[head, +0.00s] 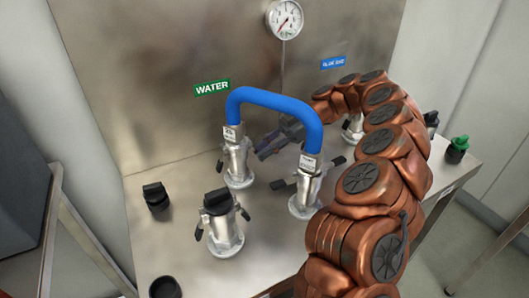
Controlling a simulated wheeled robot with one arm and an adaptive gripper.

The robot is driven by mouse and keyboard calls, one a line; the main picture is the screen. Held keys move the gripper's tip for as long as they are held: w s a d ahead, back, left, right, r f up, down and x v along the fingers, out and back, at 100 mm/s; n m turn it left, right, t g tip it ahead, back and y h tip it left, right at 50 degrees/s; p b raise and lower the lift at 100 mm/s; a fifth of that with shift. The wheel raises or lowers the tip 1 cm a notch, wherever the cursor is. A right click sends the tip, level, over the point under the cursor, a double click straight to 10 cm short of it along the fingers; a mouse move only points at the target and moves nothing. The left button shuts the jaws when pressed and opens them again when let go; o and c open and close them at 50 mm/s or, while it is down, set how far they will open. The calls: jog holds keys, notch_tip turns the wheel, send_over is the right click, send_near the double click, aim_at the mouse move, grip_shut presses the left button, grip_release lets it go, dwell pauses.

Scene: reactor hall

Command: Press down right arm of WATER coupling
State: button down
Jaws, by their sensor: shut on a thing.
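The WATER coupling (238,162) is a silver cam coupling standing upright on the metal bench, below the green WATER sign (212,87). A bent blue hose (277,97) runs from its top to a second silver coupling (304,192) at the right. The WATER coupling's dark left arm (220,163) hangs close to its body. My gripper (264,149) reaches in from behind the hose, at the right side of the WATER coupling. It is shut on the coupling's right arm, which the fingers mostly hide.
The second coupling has dark arms spread to both sides, close to my gripper. A black-capped coupling (222,225) stands in front. Loose black caps (156,196) lie left. A gauge (285,18) hangs on the back panel, and a green-topped fitting (457,148) stands right.

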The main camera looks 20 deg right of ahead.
dwell(0.4)
jog(key=c, duration=1)
grip_release()
jog(key=shift+c, duration=0.2)
jog(key=r+h+p, duration=0.1)
jog(key=p, duration=0.1)
jog(key=shift+d+p, duration=0.1)
jog(key=shift+p, duration=0.2)
jog(key=h+p, duration=0.1)
jog(key=p, duration=0.1)
jog(key=r+h+p, duration=0.1)
jog(key=h+p, duration=0.1)
jog(key=p, duration=0.1)
jog(key=shift+d+r+t+p, duration=0.25)
jog(key=shift+d+t+p, duration=0.05)
jog(key=shift+d+t, duration=0.1)
jog(key=r+h+p, duration=0.1)
jog(key=h+p, duration=0.2)
jog(key=p, duration=0.2)
jog(key=r+t+h+p, duration=0.1)
jog(key=h+p, duration=0.2)
jog(key=p, duration=0.2)
jog(key=r+h+p, duration=0.1)
jog(key=h+p, duration=0.2)
jog(key=p, duration=0.2)
jog(key=shift+a+r+t, duration=0.2)
jog(key=shift+r+t, duration=0.2)
